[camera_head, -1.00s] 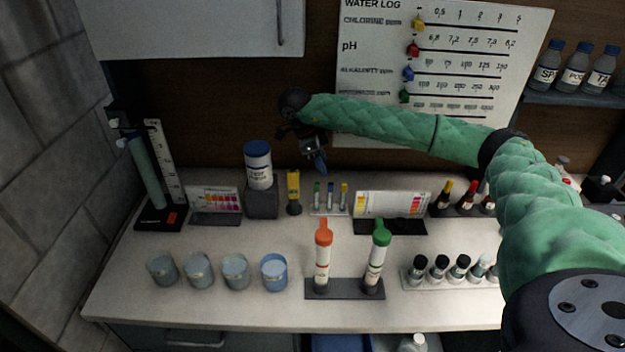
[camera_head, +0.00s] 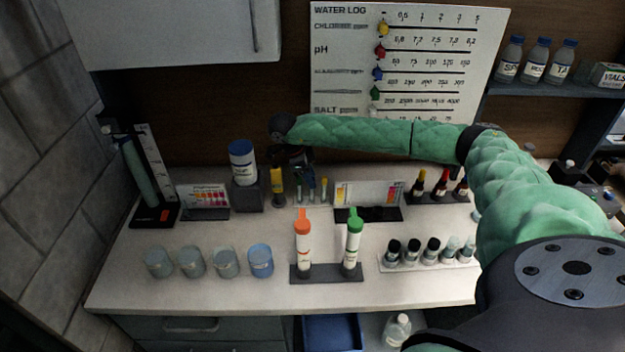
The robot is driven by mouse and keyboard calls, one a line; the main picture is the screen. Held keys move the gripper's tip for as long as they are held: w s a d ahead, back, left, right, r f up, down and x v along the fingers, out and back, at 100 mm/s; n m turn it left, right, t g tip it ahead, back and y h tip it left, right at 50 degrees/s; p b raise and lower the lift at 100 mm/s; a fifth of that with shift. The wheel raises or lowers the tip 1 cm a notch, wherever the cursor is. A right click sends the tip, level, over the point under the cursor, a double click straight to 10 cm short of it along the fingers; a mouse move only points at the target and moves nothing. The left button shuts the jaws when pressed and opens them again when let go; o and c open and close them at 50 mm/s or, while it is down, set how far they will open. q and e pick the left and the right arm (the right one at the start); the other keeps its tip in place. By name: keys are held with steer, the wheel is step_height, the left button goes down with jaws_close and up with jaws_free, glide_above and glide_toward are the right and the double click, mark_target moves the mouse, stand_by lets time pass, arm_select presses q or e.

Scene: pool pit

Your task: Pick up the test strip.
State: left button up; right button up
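No single loose test strip can be made out for certain. A white bottle with a blue cap (camera_head: 243,163) stands on a grey block at the back; its label is too small to read surely. Right of it, a small rack (camera_head: 313,196) holds thin upright sticks with coloured tops, perhaps strips. My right gripper (camera_head: 296,166) points down from the green-sleeved arm, above and behind the rack's left side and right of the bottle. It is dark and small, so its opening is unclear. My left gripper is not in view.
A yellow device (camera_head: 278,187) stands close to the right gripper. Colour charts (camera_head: 204,196) (camera_head: 369,196), orange-capped (camera_head: 303,246) and green-capped tubes (camera_head: 352,246), cups (camera_head: 226,262) and small bottles (camera_head: 431,250) crowd the counter. The counter's front left (camera_head: 150,296) is clear.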

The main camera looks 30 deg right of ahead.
steer(key=shift+w+d+f, duration=0.15)
steer(key=shift+w+f, duration=0.2)
steer(key=shift+f, duration=0.2)
steer(key=shift+s+r, duration=0.25)
steer(key=shift+s+a+r, duration=0.1)
steer(key=shift+a, duration=0.1)
steer(key=shift+c, duration=1.1)
steer(key=shift+d, duration=0.1)
jaws_close()
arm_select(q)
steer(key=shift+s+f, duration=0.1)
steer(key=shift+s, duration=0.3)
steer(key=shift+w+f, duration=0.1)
